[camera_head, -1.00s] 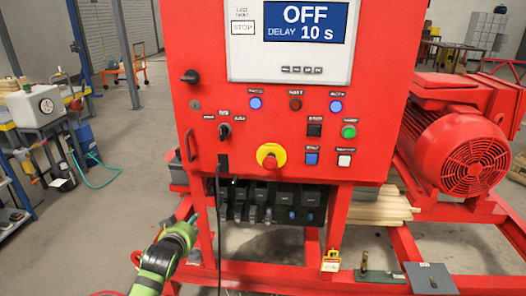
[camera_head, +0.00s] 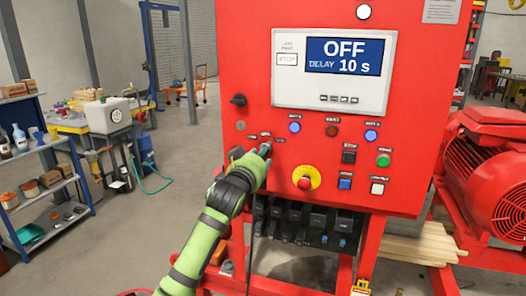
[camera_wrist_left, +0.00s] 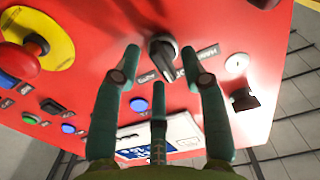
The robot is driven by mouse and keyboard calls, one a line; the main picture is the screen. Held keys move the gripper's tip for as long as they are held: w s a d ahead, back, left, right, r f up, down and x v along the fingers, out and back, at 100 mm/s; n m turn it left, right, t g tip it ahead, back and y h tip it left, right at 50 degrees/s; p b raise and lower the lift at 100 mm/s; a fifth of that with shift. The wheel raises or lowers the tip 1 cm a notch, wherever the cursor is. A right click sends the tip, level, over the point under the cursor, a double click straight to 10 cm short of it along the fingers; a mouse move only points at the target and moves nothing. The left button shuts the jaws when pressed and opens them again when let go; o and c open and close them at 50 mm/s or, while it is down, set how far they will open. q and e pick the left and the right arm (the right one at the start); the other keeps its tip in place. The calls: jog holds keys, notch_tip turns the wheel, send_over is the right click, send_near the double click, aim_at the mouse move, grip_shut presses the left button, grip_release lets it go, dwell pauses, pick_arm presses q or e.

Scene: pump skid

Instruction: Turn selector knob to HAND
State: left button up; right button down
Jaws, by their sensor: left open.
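The selector knob (camera_wrist_left: 163,50) is black and sits on the red panel (camera_wrist_left: 88,40) in the left wrist view, which sees the panel upside down. A label starting with HAND shows beside it, partly hidden. My left gripper (camera_wrist_left: 161,62) is open, its fingers either side of the knob and a third finger below it in the picture. I cannot tell whether they touch it. In the head view my left gripper (camera_head: 252,157) is at the panel and hides most of the knob. The display (camera_head: 345,57) reads OFF, DELAY 10 s. My right gripper is not in view.
A red emergency stop on a yellow disc (camera_head: 306,178) is right of my left gripper. A black rotary switch (camera_head: 238,100) and a key lock (camera_wrist_left: 236,63) are nearby. Buttons, including a green one (camera_head: 383,161), are further right. A red motor (camera_head: 490,175) stands far right.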

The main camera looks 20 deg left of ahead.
pick_arm(q)
jog(key=shift+w, duration=0.45)
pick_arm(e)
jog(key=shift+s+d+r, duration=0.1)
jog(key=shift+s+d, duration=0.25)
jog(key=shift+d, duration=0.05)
pick_arm(q)
grip_shut()
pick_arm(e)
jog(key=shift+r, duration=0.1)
pick_arm(q)
jog(key=n+p, duration=0.2)
jog(key=n, duration=0.3)
jog(key=n+p, duration=0.2)
jog(key=n, duration=0.3)
jog(key=shift+a+r+p, duration=0.1)
jog(key=shift+r+p, duration=0.1)
jog(key=shift+p, duration=0.15)
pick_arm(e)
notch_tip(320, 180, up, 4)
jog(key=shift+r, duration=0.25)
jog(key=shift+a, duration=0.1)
